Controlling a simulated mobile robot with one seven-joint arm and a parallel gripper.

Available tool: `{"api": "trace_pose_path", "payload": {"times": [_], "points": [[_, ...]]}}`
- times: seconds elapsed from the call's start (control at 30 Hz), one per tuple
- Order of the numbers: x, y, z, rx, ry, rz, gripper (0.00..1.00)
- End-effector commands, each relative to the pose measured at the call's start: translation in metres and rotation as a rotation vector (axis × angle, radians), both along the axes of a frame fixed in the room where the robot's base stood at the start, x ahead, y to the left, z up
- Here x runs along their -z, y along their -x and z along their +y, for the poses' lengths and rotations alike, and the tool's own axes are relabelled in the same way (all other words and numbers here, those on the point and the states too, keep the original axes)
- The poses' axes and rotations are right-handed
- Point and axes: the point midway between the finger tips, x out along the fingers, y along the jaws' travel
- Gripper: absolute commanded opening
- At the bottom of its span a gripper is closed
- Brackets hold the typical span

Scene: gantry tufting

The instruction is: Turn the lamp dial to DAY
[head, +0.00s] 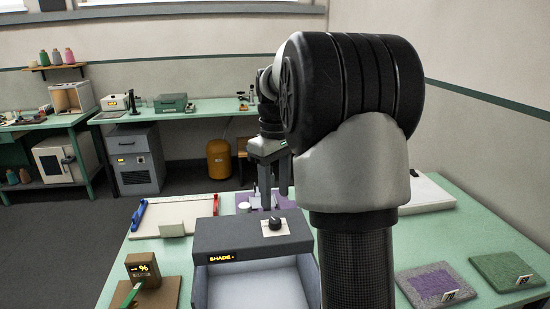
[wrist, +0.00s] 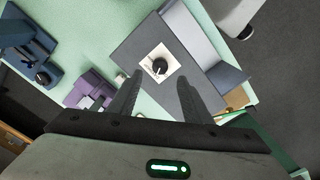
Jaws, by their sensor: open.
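The lamp box (head: 230,246) is a dark grey cabinet with an open, pale interior at the near middle of the table. Its display (head: 222,257) reads "SHADE". The lamp dial (head: 274,224) is a black knob on a small white plate on the box top; it also shows in the wrist view (wrist: 160,67). The plate's markings are too small to read. My gripper (head: 273,198) is open and empty above and behind the dial in the head view. In the wrist view its fingers (wrist: 160,78) flank the dial in the picture, with no visible contact.
A percent display box (head: 142,267) stands left of the lamp box, and a white board (head: 180,213) lies behind it. Carpet samples (head: 432,283) lie at the right. The wrist view shows a blue device (wrist: 28,48) with another knob and a purple object (wrist: 92,90).

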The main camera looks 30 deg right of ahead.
Motion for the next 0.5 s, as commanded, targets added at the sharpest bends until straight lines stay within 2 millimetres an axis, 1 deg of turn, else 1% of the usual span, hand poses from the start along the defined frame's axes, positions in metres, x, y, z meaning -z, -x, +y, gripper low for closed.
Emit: {"api": "trace_pose_path", "payload": {"times": [0.03,0.2,0.33,0.4,0.5], "points": [[-0.015,-0.001,0.0,0.0,0.002,-0.005,0.45],[-0.056,-0.001,0.0,0.0,0.002,-0.004,0.45],[-0.079,-0.001,0.0,0.0,0.001,-0.003,0.45],[-0.088,0.0,0.0,0.0,0.0,-0.002,0.45],[-0.096,0.0,0.0,0.0,0.001,-0.001,0.45]]}}
